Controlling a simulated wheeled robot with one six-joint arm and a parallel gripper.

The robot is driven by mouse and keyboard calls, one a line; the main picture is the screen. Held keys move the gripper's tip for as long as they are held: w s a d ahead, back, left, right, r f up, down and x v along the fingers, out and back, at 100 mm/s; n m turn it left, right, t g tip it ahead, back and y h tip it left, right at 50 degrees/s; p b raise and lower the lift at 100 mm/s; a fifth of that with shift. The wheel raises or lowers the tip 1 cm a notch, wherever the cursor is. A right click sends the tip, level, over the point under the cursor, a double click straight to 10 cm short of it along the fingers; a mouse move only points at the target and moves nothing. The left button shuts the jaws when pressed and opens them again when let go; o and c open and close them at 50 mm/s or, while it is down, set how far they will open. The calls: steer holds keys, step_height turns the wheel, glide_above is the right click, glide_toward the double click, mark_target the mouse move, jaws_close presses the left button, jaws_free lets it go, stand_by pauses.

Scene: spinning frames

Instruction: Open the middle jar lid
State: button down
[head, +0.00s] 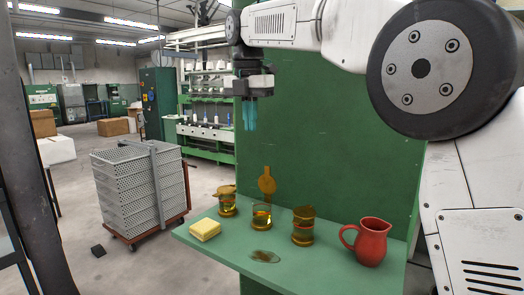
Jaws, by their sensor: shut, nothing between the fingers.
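Three amber glass jars stand in a row on the green table. The left jar (227,204) and the right jar (303,230) have their lids down on top. The middle jar (262,217) has an uncovered mouth. An amber disc-shaped lid (267,184) stands upright just behind and above it; whether it joins the jar by a hinge is too small to tell. My gripper (249,126), with teal fingers pointing down, is shut and empty. It hangs well above the jars, apart from them.
A yellow block (205,230) lies at the table's left end. A flat brownish oval piece (265,256) lies near the front edge. A red jug (373,242) stands at the right. A green panel (330,150) rises behind the green table (330,264). Stacked grey crates (125,190) stand on the floor left.

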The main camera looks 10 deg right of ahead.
steer(key=s+a+f+t+h, duration=0.1)
steer(key=s+f, duration=0.1)
glide_above(268, 181)
steer(key=s+a, duration=0.1)
steer(key=a, duration=0.1)
step_height(268, 181, down, 10)
steer(key=shift+s+d+f+m+t, duration=0.2)
steer(key=shift+d+m+t, duration=0.05)
steer(key=shift+m+t, duration=0.15)
steer(key=shift+w, duration=0.1)
steer(key=shift+w+d+r+g, duration=0.15)
steer(key=shift+w+d+g, duration=0.45)
steer(key=shift+w+d, duration=0.3)
steer(key=shift+a+y, duration=0.15)
steer(key=shift+y, duration=0.15)
